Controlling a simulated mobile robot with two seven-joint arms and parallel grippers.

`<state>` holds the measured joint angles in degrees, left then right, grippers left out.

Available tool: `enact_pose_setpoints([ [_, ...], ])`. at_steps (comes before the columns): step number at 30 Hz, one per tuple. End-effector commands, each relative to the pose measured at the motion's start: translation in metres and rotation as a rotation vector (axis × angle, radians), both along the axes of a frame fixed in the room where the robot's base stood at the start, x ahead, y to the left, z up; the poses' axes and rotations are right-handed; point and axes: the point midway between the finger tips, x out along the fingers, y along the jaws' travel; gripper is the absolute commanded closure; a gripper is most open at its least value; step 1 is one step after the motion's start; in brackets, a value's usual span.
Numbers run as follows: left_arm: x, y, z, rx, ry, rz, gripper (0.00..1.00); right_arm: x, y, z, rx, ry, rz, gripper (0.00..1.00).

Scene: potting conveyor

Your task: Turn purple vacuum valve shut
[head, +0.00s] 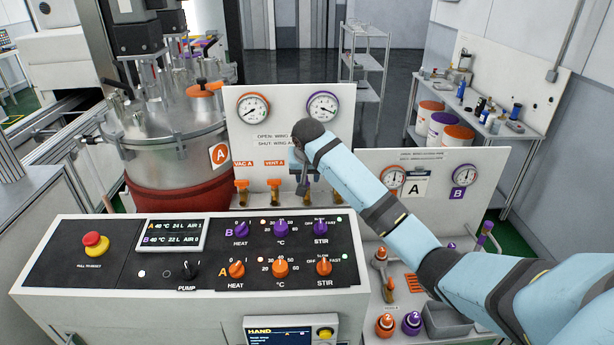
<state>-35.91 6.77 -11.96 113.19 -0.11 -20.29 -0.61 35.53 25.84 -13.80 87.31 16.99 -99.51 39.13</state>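My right arm reaches in from the right across the front of the white valve panel (262,137). My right gripper (302,182) points down at the panel's lower middle, just right of the orange valve under the VENT A label (275,190). Its fingers are small and dark, and I cannot tell whether they are open or shut. The purple vacuum valve does not show clearly; my gripper and forearm cover that part of the panel. The orange valve under the VAC A label (242,190) stands further left. My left gripper is not in view.
The control console (205,228) with purple and orange knobs stands in front of the panel. A steel vessel (175,148) marked A is at the left. A second gauge panel (475,165) stands at the right, partly behind my arm. A grey bin (447,322) is below it.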

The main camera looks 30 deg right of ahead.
Motion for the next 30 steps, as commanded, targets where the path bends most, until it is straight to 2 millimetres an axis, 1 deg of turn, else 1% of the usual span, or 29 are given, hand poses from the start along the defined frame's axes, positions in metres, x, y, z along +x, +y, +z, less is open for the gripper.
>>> enact_pose_setpoints([
  [3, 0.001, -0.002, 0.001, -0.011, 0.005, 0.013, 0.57, 0.004, -0.002, -0.011, 0.000, 0.001, 0.000, 0.63],
  [6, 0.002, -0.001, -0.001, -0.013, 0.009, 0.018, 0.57, 0.006, -0.004, -0.016, 0.000, 0.000, 0.000, 0.63],
  [15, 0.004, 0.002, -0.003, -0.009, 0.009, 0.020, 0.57, 0.007, -0.004, -0.018, -0.001, -0.001, 0.000, 0.63],
  [20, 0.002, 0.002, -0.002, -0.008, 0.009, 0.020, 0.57, 0.007, -0.004, -0.018, -0.001, -0.001, 0.000, 1.00],
  [30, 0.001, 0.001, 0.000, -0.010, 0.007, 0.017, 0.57, 0.006, -0.004, -0.018, 0.001, 0.000, 0.035, 1.00],
])
